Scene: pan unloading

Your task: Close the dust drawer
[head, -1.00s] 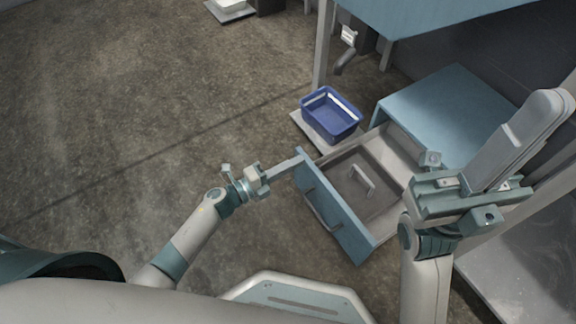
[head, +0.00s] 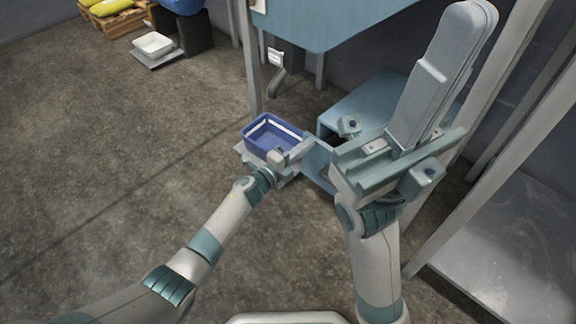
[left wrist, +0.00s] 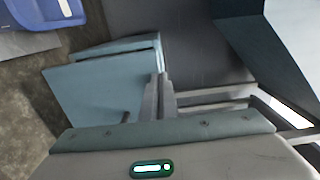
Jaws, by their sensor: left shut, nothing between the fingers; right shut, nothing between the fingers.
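The dust drawer's blue front panel (head: 318,168) shows in the head view just in front of the blue cabinet (head: 364,98). A narrow dark gap shows behind it; my right gripper hides most of the drawer. My left gripper (head: 308,143) is shut and empty, its fingertips at the panel's left end; contact is unclear. In the left wrist view its fingers (left wrist: 160,85) are together beside a blue panel (left wrist: 95,90), seemingly the drawer front. My right gripper (head: 474,14) is shut and empty, raised close to the head camera, fingers pointing up.
A dark-blue bin (head: 272,137) stands on a pale base left of the cabinet, close to my left gripper. A blue table (head: 330,35) with metal legs stands behind. A grey low shelf (head: 520,245) is at right.

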